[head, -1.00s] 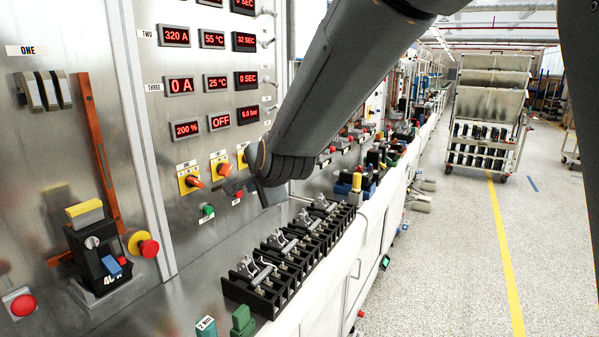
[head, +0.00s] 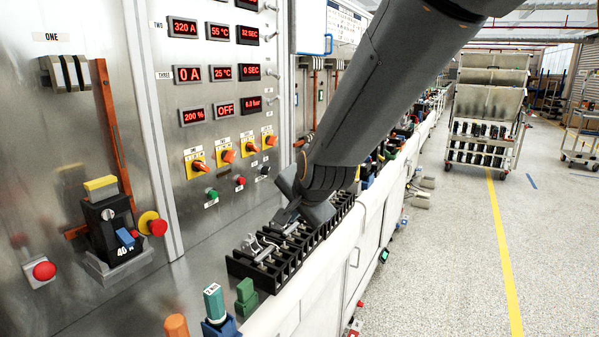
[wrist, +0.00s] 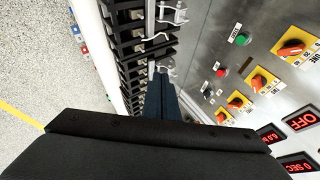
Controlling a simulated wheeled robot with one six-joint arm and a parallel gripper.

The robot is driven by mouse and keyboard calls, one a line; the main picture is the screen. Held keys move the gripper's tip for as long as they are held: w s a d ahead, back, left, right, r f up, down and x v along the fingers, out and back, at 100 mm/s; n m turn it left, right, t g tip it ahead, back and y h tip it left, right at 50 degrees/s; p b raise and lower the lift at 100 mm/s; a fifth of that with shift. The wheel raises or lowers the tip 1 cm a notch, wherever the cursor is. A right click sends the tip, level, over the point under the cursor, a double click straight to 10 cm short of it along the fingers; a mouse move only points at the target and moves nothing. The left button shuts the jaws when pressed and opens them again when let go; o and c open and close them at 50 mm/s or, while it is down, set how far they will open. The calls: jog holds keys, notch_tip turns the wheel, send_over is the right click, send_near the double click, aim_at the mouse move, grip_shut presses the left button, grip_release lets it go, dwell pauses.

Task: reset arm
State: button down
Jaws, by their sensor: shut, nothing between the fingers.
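My arm reaches in from the top right of the head view. My gripper (head: 284,216) is low over the row of black terminal blocks (head: 262,283) on the bench edge. In the wrist view my gripper (wrist: 160,75) is a narrow dark shape with its fingers together and nothing between them. It points along the terminal blocks (wrist: 127,52), close beside metal clamps and white cable loops (wrist: 172,12). Whether it touches them I cannot tell.
The steel panel carries red displays (head: 187,73) and orange rotary knobs (head: 198,166). A breaker (head: 113,230) with a blue lever stands at left, next to a red mushroom button (head: 158,227). Green and teal plugs (head: 246,292) stand at the front.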

jog(key=s+d+f+n+g+h+b, duration=0.3)
jog(key=s+d+f+n+g+b, duration=0.4)
jog(key=s+d+f, duration=1.2)
jog(key=shift+s+d+f+n+g, duration=0.15)
jog(key=shift+s+d+n+g, duration=0.15)
jog(key=shift+s+d+n, duration=0.7)
jog(key=shift+s+d, duration=0.1)
jog(key=shift+d, duration=0.1)
